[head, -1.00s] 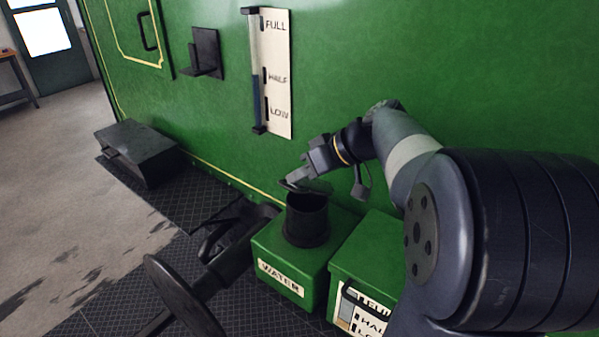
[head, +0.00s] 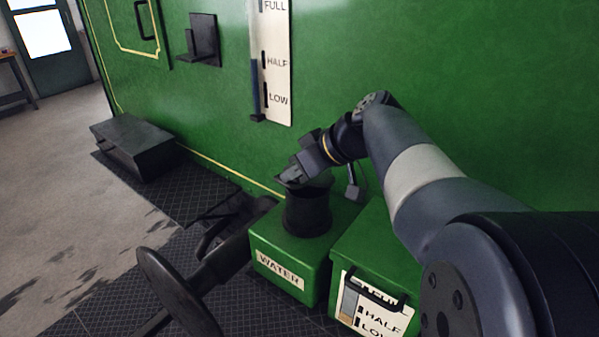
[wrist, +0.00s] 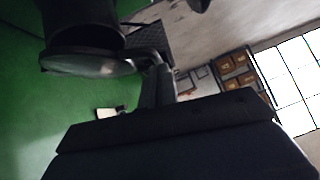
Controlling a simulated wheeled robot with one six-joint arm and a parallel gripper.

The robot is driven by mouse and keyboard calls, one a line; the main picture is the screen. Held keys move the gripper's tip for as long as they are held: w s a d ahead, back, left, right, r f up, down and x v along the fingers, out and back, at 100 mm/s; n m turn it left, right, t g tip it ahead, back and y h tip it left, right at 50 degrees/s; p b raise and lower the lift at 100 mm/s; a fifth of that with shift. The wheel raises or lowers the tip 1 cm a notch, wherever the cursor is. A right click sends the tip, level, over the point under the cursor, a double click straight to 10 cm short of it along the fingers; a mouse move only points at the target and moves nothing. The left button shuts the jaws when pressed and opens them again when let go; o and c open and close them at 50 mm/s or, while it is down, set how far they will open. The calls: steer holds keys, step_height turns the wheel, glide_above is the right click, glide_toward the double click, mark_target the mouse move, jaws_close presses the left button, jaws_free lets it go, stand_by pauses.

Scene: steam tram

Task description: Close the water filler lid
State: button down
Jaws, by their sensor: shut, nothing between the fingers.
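The black water filler neck (head: 307,213) stands on the green box with the WATER label (head: 279,270). Its round dark lid (head: 318,181) is at the top of the neck, under my gripper, and looks tilted; whether it touches the rim all round I cannot tell. My gripper (head: 288,178) is shut and empty, right at the lid, and hides part of it. In the wrist view the lid (wrist: 92,66) shows as a disc beside the end of the neck (wrist: 80,22), with my gripper finger (wrist: 155,78) close against its edge.
A green box with a level label (head: 372,305) stands right of the water box. A black step box (head: 140,148) sits at the left.

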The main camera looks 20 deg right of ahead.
steer(key=shift+n+t+h, duration=0.5)
steer(key=shift+h, duration=0.3)
steer(key=shift+s+a+f+b, duration=0.25)
steer(key=shift+f+b, duration=0.7)
steer(key=shift+b, duration=0.35)
steer(key=shift+s+a+f+b, duration=0.15)
steer(key=shift+a+f+b, duration=0.1)
steer(key=shift+f+b, duration=0.85)
steer(key=shift+s+a+f+b, duration=0.25)
steer(key=shift+f+b, duration=0.5)
steer(key=shift+b, duration=0.7)
steer(key=shift+f, duration=0.2)
steer(key=s+d+r+p, duration=0.2)
steer(key=s+r, duration=0.4)
steer(key=r, duration=0.5)
steer(key=shift+s+d+r, duration=0.25)
steer(key=shift+s+d, duration=0.05)
steer(key=shift+s, duration=0.1)
